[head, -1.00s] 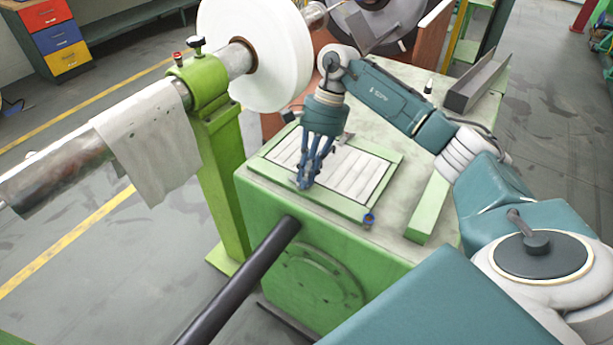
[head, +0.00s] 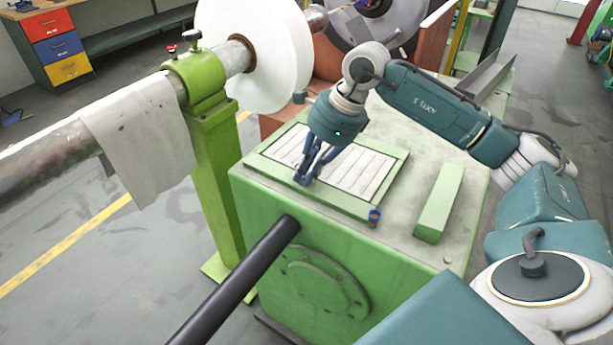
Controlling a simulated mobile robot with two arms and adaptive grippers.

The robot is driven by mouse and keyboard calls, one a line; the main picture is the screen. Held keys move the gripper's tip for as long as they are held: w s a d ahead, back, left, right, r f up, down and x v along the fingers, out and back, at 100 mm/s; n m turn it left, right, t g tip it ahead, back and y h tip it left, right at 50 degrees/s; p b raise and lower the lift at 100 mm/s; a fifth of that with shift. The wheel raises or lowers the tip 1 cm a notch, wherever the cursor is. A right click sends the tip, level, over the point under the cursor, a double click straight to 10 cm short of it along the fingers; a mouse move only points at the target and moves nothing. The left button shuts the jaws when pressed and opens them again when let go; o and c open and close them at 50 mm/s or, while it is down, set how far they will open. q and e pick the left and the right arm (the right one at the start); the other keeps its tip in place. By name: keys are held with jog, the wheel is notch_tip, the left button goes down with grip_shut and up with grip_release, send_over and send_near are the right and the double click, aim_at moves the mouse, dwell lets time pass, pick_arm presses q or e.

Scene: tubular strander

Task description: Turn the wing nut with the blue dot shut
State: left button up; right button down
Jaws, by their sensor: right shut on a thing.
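A green frame (head: 389,188) with a white slatted panel (head: 357,172) lies on top of the green machine box. A small brass-coloured part with a blue top (head: 375,216) sits at the frame's near right corner; it is too small to make out wings or a dot. My left gripper is not in view.
A green block (head: 439,203) and a grey metal channel (head: 485,77) lie on the box top, right of the frame. A dark bar (head: 240,278) sticks out from the box front. A white reel (head: 255,50) and a green post (head: 217,190) stand at left.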

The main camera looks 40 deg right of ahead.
jog(key=m+t+h+b, duration=0.1)
jog(key=m, duration=0.2)
jog(key=shift+a, duration=0.1)
jog(key=shift+m+h+b, duration=0.4)
jog(key=shift+m+b, duration=0.2)
jog(key=shift+m, duration=0.7)
jog(key=shift+r, duration=0.1)
jog(key=c, duration=1.8)
grip_release()
jog(key=shift+o, duration=0.2)
jog(key=v, duration=1.2)
jog(key=shift+s, duration=0.2)
jog(key=shift+a, duration=0.1)
